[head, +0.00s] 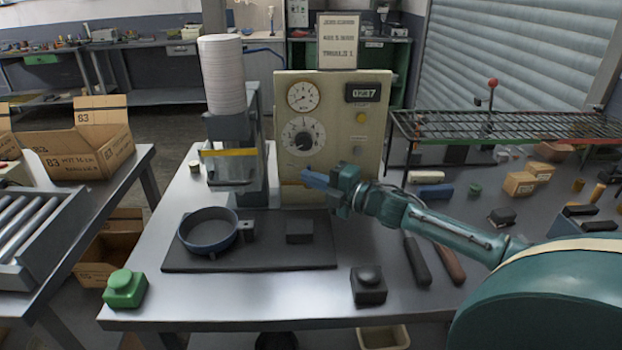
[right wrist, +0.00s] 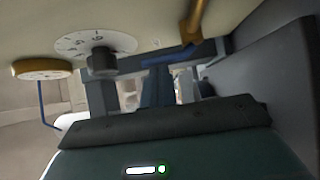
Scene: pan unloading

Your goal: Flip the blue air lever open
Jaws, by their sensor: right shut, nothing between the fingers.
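The beige control panel (head: 340,120) stands at the back of the table, with gauges and a dial on its face. My right gripper (head: 308,178) comes in from the right, its bluish fingers shut and empty, close in front of the panel's lower part. In the right wrist view a blue bar, which looks like the air lever (right wrist: 172,57), lies just beyond the fingertips, beside a brass pipe (right wrist: 196,18). Whether the fingers touch it I cannot tell. In the head view the lever is not clearly told apart from the fingers. My left gripper is not in view.
A press with a white cylinder (head: 222,75) stands left of the panel. A blue-rimmed pan (head: 208,232) rests on a dark mat (head: 270,262). A wire rack (head: 440,125) stands behind right.

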